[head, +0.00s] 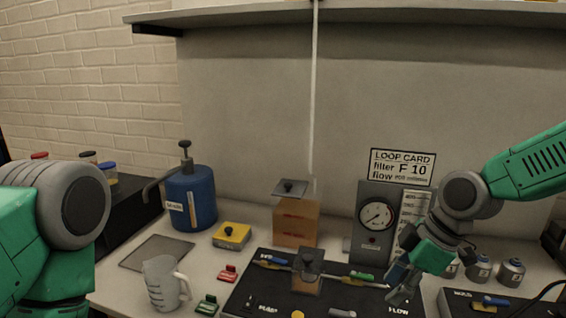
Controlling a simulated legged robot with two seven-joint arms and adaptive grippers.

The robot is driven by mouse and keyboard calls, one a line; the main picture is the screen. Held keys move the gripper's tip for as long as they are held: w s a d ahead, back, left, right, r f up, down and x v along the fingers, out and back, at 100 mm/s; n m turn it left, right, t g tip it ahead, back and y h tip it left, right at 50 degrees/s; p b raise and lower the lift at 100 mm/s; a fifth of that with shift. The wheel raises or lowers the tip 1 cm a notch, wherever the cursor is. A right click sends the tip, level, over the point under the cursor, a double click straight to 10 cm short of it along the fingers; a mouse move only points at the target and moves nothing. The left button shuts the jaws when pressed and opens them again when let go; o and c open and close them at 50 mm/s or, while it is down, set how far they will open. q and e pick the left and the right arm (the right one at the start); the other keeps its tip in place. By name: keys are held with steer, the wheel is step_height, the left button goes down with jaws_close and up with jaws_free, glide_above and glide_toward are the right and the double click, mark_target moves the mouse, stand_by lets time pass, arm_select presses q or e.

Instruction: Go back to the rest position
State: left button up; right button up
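My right arm comes in from the right, and my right gripper (402,285) points down over the right part of the black board (262,294). It is close to the gauge panel in the picture. Its fingers are small and dark, and I cannot tell whether they are apart or closed, or whether they touch anything. I see nothing clearly held in it. Of my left arm, only green and grey links show at the left edge. My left gripper is out of the picture.
A grey panel with a round gauge (376,216) stands behind the board, near an amber box (296,222). A blue pump container (190,198), yellow block (231,236) and clear measuring jug (162,284) stand left. Small metal canisters (511,272) stand right. A shelf (350,15) hangs above.

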steer(key=s+f+m+g, duration=0.1)
steer(key=s+f+m, duration=0.3)
steer(key=s+f, duration=0.45)
steer(key=s+f+m, duration=0.4)
steer(key=s+f, duration=0.2)
steer(key=f, duration=0.5)
steer(key=s+d+f+m+h, duration=0.2)
steer(key=s+d+f+m, duration=0.2)
steer(key=s, duration=0.4)
steer(key=s+d+f+m+h, duration=0.25)
steer(key=s+d+f, duration=0.2)
steer(key=s, duration=0.35)
arm_select(q)
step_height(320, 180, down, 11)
steer(key=b, duration=1.1)
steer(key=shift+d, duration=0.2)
arm_select(e)
step_height(320, 180, down, 10)
steer(key=w, duration=0.2)
steer(key=shift+a+r, duration=0.15)
steer(key=shift+r, duration=0.1)
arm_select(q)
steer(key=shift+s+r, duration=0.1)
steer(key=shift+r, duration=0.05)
arm_select(e)
steer(key=shift+w, duration=0.1)
